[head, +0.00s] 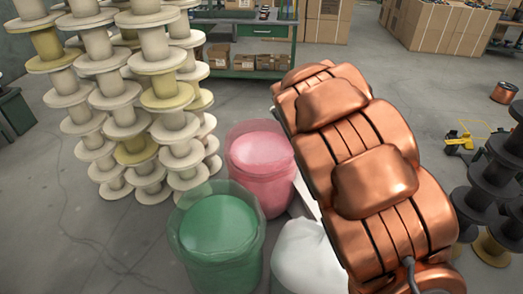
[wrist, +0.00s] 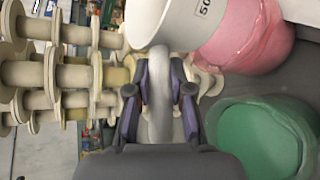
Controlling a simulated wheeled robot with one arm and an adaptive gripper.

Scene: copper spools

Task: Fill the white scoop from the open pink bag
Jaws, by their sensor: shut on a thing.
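The open pink bag (head: 268,192) stands on the floor in the middle of the head view, with pink material inside. It also shows at the upper right of the wrist view (wrist: 262,42). My gripper (wrist: 160,92) is shut on the handle of the white scoop (wrist: 190,22), one finger on each side. The scoop's body, marked with a "50", lies across the front of the pink bag in the wrist view. I cannot tell whether it is over or beside the bag, and its inside is hidden. In the head view my copper-coloured arm hides the gripper.
An open green bag (head: 218,262) stands in front of the pink one. A white bag (head: 306,256) is partly behind my arm. Stacked cream spools (head: 125,130) stand at left, black spools (head: 492,192) at right. The floor beyond the pink bag is open.

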